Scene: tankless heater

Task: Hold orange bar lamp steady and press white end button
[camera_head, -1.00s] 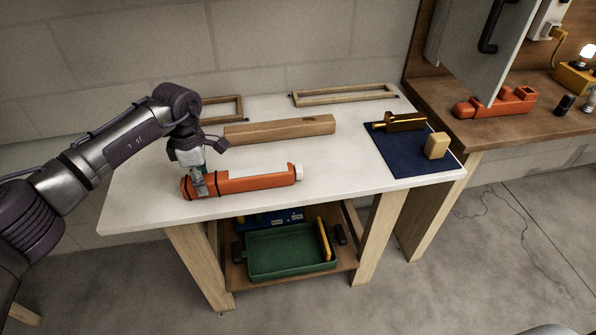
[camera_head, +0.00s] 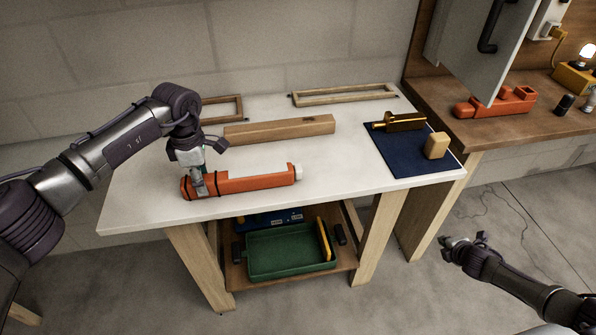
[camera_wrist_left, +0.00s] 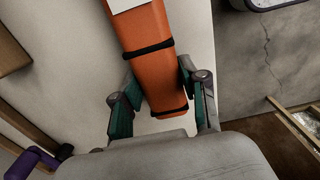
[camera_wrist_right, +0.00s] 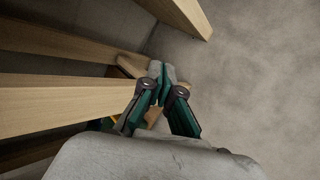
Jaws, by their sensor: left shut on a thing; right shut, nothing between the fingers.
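The orange bar lamp (camera_head: 250,183) lies along the front of the white table, with dark bands near its left end. Its white end button (camera_head: 298,171) faces right. My left gripper (camera_head: 199,188) is shut on the lamp near its left end; the left wrist view shows the fingers (camera_wrist_left: 158,100) on both sides of the orange body (camera_wrist_left: 150,50). My right gripper (camera_head: 446,243) is shut and empty, out in front of the table's right side, below the tabletop and well apart from the lamp. In the right wrist view its fingertips (camera_wrist_right: 160,72) meet.
A wooden block (camera_head: 280,130) and two wooden frames lie behind the lamp. A blue mat (camera_head: 400,157) at the right holds a brass-coloured tool and a tan block. A green tray (camera_head: 290,262) sits on the lower shelf. The tabletop right of the button is clear.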

